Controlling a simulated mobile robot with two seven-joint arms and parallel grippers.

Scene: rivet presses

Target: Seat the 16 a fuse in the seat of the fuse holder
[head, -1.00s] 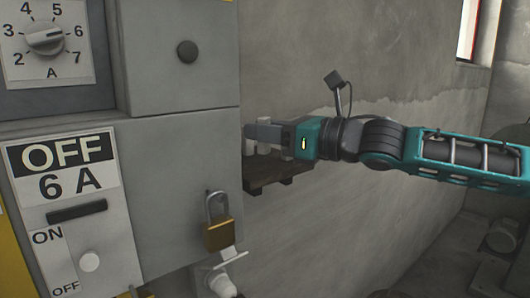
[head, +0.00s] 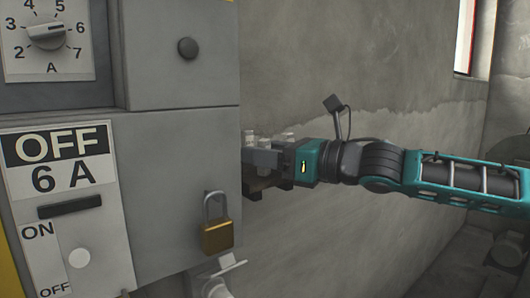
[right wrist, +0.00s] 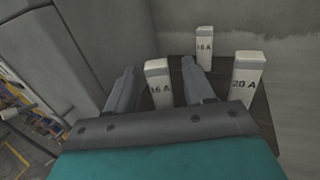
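The 16 A fuse (right wrist: 158,82) is a white upright block on a dark shelf (right wrist: 264,118), seen in the right wrist view. My right gripper (right wrist: 159,68) is open, with one finger on each side of this fuse; a gap shows beside the fuse, nearer the right finger. In the head view my right gripper (head: 252,157) reaches leftward among the white fuses, beside the grey cabinet. The fuse holder and its seat cannot be made out. My left gripper is not in view.
A 20 A fuse (right wrist: 247,80) stands just right of the right finger, and another white fuse (right wrist: 204,46), apparently 10 A, stands farther back. The grey cabinet (head: 180,160) with a brass padlock (head: 217,235) is close on the left. The concrete wall (head: 360,80) lies behind.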

